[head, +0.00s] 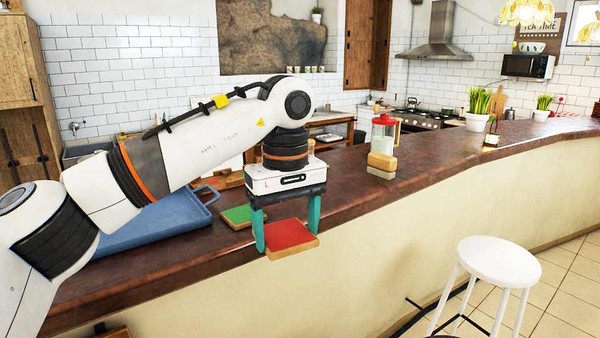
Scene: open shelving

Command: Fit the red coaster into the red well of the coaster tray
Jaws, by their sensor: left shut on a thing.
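My left gripper (287,236) has teal fingers and points down. It is shut on the red coaster (291,233), a square with a red top and wooden edge, with one finger at each side. The coaster appears roughly level, near the counter's front edge; I cannot tell its exact height. A green-topped square piece (237,215) lies on the counter just behind and left of the gripper. Wooden pieces with some red and green (234,181) show partly behind my left arm; I cannot tell whether they are the coaster tray. No red well shows clearly. My right gripper is not in view.
A blue tray (160,225) with a raised handle lies on the dark counter (347,192), left and partly behind my arm. A glass jar with a red lid (383,135) and wooden blocks (381,164) stand to the right. A white stool (497,262) stands in front.

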